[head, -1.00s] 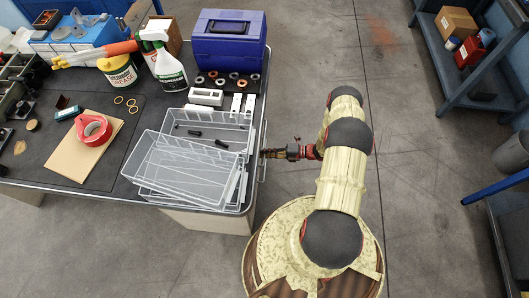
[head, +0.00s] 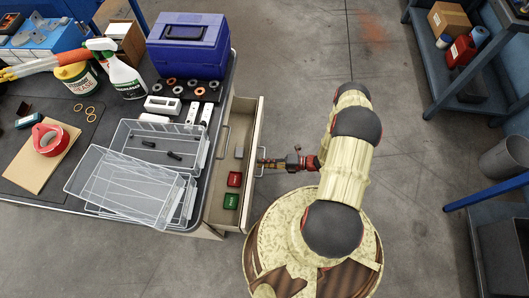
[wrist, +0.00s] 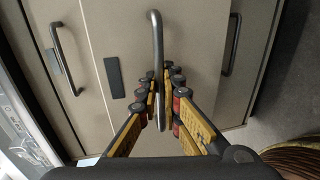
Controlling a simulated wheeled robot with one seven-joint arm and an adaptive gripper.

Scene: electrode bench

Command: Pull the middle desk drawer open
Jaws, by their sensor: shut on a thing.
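The middle desk drawer (head: 216,205) stands open in the head view, pulled out to the right from the desk. Its beige front (wrist: 200,90) fills the middle of the wrist view. My gripper (head: 264,163) is at the outer side of this front. In the wrist view my gripper (wrist: 160,92) is shut on the drawer's grey bar handle (wrist: 156,35), which runs between the fingers. The fingers hide part of the handle.
A red box (head: 234,179) and a green box (head: 231,201) lie in the drawer. Two other handles show at left (wrist: 66,60) and right (wrist: 231,45) in the wrist view. Clear baskets (head: 130,190) sit near the desk edge. Floor (head: 290,90) behind my arm is clear.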

